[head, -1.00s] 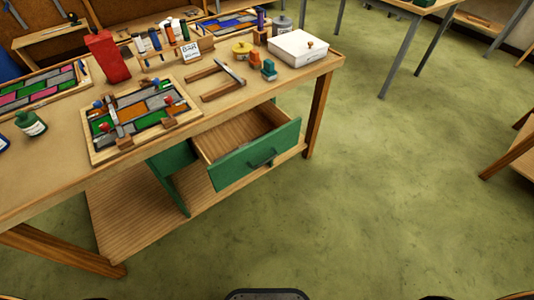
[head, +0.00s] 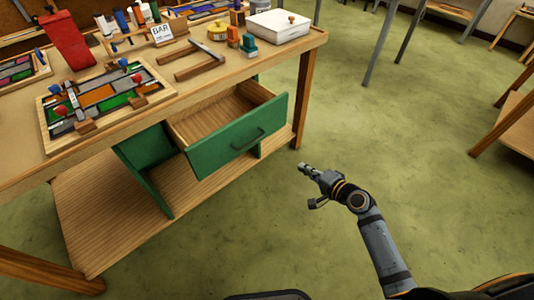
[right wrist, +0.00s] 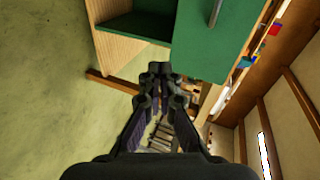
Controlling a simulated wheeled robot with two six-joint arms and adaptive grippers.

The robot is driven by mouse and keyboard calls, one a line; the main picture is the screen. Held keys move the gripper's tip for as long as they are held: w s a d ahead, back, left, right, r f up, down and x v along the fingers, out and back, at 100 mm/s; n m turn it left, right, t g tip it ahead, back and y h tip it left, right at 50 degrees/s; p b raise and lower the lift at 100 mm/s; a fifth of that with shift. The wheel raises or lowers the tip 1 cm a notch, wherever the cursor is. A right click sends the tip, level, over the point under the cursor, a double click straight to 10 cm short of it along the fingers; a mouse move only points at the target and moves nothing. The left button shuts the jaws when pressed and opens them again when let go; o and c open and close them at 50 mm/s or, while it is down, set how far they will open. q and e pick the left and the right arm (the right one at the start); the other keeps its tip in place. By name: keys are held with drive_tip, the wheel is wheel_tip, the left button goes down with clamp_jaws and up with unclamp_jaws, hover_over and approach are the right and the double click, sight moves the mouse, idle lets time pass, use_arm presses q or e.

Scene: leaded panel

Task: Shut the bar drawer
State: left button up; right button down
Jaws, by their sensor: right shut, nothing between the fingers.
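The bar drawer (head: 240,138) has a green front with a dark handle (head: 247,139). It stands pulled out from under the wooden workbench (head: 300,50), and its bare wooden inside shows. In the right wrist view the green drawer front (right wrist: 205,50) is at the top, with its handle (right wrist: 215,12) at the top edge. My right gripper (head: 304,168) is shut and empty. In the head view it is to the right of and a little below the drawer front, apart from it. My left gripper is not in view.
A lower shelf (head: 110,215) lies under the drawer. The green floor (head: 420,150) to the right is clear.

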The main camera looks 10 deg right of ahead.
drive_tip(key=a+r+y, duration=0.2)
drive_tip(key=a+r, duration=0.1)
drive_tip(key=r, duration=0.4)
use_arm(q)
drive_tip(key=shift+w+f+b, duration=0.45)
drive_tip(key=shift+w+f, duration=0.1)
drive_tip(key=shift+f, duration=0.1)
use_arm(e)
drive_tip(key=x, duration=1.4)
drive_tip(key=shift+r+t, duration=0.2)
drive_tip(key=shift+t, duration=0.1)
